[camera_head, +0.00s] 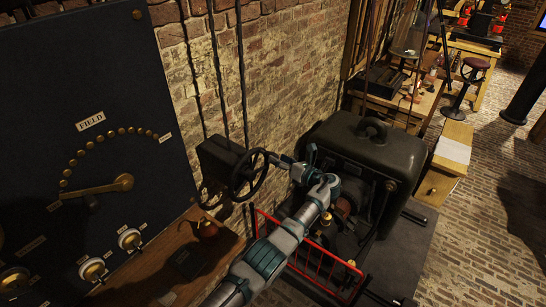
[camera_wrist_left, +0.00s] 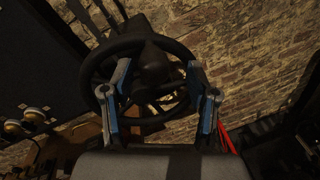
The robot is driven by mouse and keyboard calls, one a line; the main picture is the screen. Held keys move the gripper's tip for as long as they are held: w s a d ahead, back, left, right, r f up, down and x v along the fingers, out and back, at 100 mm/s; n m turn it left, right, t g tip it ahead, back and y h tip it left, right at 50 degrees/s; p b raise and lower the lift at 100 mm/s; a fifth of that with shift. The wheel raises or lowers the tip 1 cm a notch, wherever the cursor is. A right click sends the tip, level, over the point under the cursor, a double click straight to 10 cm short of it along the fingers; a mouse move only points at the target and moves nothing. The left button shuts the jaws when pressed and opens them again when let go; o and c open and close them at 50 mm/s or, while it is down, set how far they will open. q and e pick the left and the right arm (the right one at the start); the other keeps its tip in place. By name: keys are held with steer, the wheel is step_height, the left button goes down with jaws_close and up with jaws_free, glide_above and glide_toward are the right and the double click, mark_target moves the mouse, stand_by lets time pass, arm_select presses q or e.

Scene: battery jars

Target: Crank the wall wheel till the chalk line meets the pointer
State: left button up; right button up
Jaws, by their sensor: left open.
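The dark spoked wall wheel (camera_head: 249,175) stands out from a black box (camera_head: 222,160) on the brick wall. My left gripper (camera_head: 274,159) is at the right side of the wheel in the head view. In the left wrist view the gripper (camera_wrist_left: 160,68) has its two fingers spread in front of the wheel (camera_wrist_left: 95,62). The left finger overlaps the rim and the right finger is near its right edge. Contact cannot be told. I cannot make out a chalk line or a pointer on the wheel. My right gripper is not in view.
A dark panel (camera_head: 90,50) marked FIELD, with a brass lever (camera_head: 97,187), fills the left. A wooden bench (camera_head: 150,275) lies below it. A red railing (camera_head: 310,263) and a large dark machine (camera_head: 370,150) stand close to my arm.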

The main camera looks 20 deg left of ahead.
arm_select(q)
steer(key=v, duration=0.7)
steer(key=shift+d, duration=0.3)
steer(key=shift+f, duration=0.1)
